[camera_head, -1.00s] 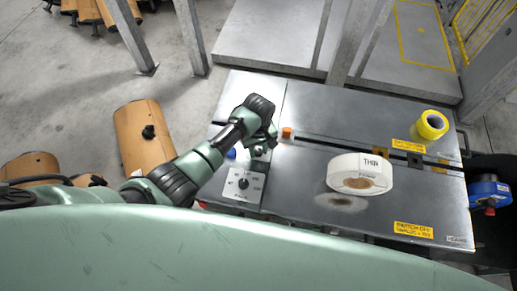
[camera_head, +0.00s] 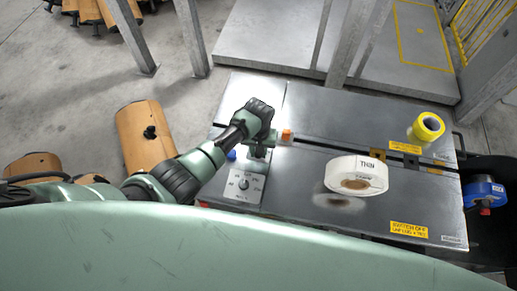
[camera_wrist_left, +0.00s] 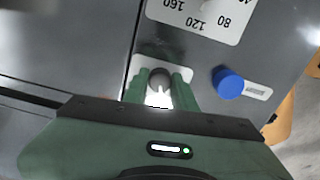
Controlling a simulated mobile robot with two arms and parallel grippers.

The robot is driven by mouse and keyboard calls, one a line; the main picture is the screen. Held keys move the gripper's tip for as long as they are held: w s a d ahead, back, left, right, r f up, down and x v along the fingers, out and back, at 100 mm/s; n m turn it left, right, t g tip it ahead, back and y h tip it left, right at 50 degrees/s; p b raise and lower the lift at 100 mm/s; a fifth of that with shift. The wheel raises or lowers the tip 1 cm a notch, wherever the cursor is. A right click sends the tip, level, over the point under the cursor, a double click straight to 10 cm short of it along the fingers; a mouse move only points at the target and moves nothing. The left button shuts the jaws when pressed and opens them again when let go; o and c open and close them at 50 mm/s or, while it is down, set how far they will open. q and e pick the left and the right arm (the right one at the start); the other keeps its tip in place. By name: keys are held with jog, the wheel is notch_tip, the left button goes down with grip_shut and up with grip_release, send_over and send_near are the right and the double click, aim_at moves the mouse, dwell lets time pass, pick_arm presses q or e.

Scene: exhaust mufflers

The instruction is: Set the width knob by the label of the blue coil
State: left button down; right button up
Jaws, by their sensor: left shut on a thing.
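My left gripper (camera_head: 259,150) is shut on a small round grey knob (camera_wrist_left: 159,76) with a white pointer mark. That knob sits on a small pale plate on the metal bench top. The numbered dial (camera_head: 244,184) is nearer me on a white plate; the left wrist view shows part of that plate (camera_wrist_left: 208,14) with 80, 120 and 160. A blue round thing (camera_head: 483,192), perhaps the blue coil, is at the bench's right end; I cannot read a label on it. A white coil (camera_head: 356,175) labelled THIN is on the bench. My right gripper is not in view.
A blue button (camera_wrist_left: 229,83) is close beside the gripper. An orange block (camera_head: 287,135) is just right of it. A yellow tape roll (camera_head: 428,127) is at the bench's back right. Brown mufflers (camera_head: 145,135) lie on the floor at left.

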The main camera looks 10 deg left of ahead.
pick_arm(q)
jog(key=m+p, duration=0.1)
jog(key=m, duration=0.2)
jog(key=shift+r, duration=0.1)
jog(key=m, duration=0.3)
jog(key=shift+m+p, duration=0.3)
jog(key=m, duration=0.3)
jog(key=shift+m+p, duration=0.3)
jog(key=shift+m, duration=1.3)
jog(key=c, duration=1.1)
grip_release()
jog(key=shift+c, duration=0.2)
